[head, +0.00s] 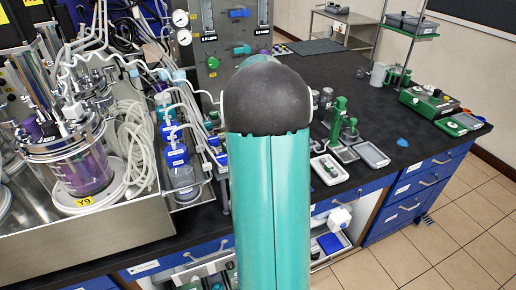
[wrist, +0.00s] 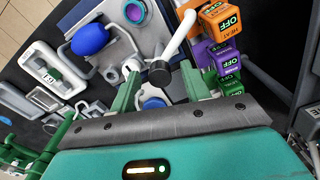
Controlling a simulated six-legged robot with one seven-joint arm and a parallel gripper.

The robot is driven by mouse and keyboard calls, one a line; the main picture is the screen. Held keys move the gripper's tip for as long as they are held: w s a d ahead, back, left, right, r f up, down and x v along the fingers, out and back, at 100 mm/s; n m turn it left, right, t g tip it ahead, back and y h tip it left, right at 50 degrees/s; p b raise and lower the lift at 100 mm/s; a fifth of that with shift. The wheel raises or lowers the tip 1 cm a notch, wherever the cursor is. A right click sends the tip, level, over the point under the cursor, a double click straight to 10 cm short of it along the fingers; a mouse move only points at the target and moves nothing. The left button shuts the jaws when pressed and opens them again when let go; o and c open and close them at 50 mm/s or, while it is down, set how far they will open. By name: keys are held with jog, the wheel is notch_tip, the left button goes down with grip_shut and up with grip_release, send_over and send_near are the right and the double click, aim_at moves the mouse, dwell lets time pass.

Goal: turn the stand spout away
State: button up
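In the wrist view a pale grey spout-like tube (wrist: 180,34) slants down to a dark round end (wrist: 160,73); I take it for the stand spout, though its stand is not clear. My gripper (wrist: 161,86) has its two green fingers well apart, one on each side of the dark end. I cannot tell whether either finger touches it. A blue round part shows low between the fingers, partly hidden. In the head view my own teal arm covers the middle, and the gripper and spout are hidden behind it.
Orange, purple and green OFF blocks (wrist: 220,45) stand close right of the gripper. A blue bulb (wrist: 90,39) and white trays lie left. In the head view a glass bioreactor (head: 85,170) and blue-capped bottles (head: 180,175) stand left; the bench (head: 420,140) is partly clear right.

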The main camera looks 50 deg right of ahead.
notch_tip(320, 180, up, 14)
dwell(0.7)
jog(key=shift+f, duration=0.15)
dwell(0.4)
